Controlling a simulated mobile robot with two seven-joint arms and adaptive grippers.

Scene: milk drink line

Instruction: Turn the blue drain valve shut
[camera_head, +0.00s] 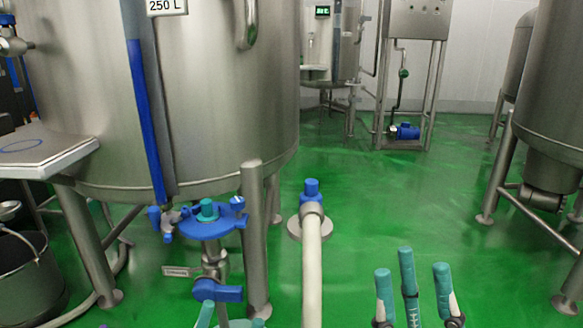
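The blue drain valve handle (218,291) sits low on the metal outlet pipe (213,255) under the big steel tank (215,100). It lies roughly crosswise to the pipe in the picture. A small label plate (182,271) is beside the pipe. My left gripper (232,317) shows only as teal fingertips at the bottom edge, apart from each other, just below the handle; the rest is cut off. Whether a fingertip touches the handle, I cannot tell. My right gripper (414,285) is at the bottom right, its teal-tipped fingers spread and empty above the green floor.
A blue fitting (210,225) with a teal top is above the valve. A tank leg (256,240) stands close to its right. A pale hose (312,270) with a blue end runs between my grippers. A dark bucket (27,275) is at left.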

